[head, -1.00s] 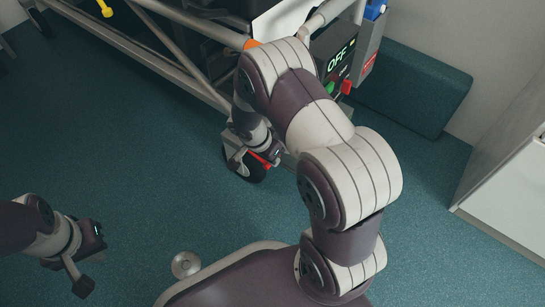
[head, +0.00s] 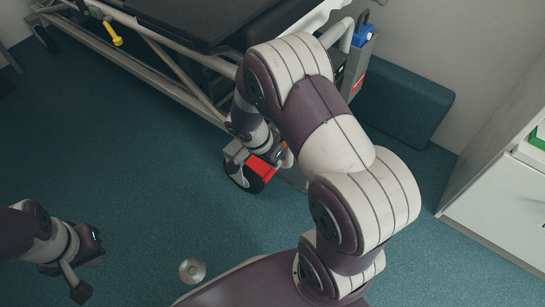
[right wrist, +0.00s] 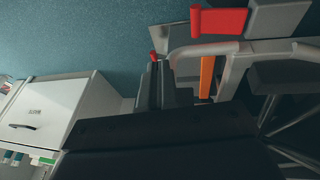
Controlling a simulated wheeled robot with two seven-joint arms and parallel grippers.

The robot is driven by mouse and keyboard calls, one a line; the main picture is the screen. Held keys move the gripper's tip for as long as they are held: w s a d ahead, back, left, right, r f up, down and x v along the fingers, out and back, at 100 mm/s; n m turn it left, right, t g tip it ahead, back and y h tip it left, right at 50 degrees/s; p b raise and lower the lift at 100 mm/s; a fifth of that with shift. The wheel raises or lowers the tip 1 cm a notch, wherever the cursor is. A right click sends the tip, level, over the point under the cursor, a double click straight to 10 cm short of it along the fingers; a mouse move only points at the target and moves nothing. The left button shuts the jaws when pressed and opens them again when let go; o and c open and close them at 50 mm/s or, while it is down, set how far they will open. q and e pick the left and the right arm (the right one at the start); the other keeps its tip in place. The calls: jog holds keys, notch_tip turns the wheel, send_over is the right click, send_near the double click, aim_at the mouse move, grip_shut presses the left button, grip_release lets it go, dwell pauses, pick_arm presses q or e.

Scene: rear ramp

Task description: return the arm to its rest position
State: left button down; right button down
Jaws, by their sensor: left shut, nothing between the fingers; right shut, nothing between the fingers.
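My right arm spans the head view from the bottom right up to an elbow at the top middle, then bends down. Its gripper (head: 278,153) is at the stretcher's lower frame, close to a red pedal (head: 258,168) above a caster wheel; its fingertips are mostly hidden and I cannot tell whether it touches the pedal. It is shut and empty. My left gripper (head: 82,272) is shut and empty over bare floor at the lower left of the head view.
The wheeled stretcher (head: 160,40), with tubular rails and a yellow handle (head: 113,35), fills the top. A teal padded block (head: 405,105) stands by the wall. A white cabinet (head: 505,200) is at right; it also shows in the right wrist view (right wrist: 50,115). Floor at left is open.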

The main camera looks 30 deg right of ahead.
dwell(0.6)
jog(key=s+a+r+n+y+p, duration=0.1)
jog(key=s+a+r+n+p, duration=0.2)
jog(key=r+n, duration=0.3)
jog(key=s+a+r+n+t+y+p, duration=0.1)
jog(key=s+a+r+n+y+p, duration=0.2)
jog(key=r, duration=0.4)
jog(key=s+a+r+n+p, duration=0.2)
jog(key=r+n+p, duration=0.25)
jog(key=r, duration=0.25)
notch_tip(320, 180, up, 41)
jog(key=p, duration=3.9)
jog(key=shift+t, duration=0.4)
jog(key=shift+n, duration=0.25)
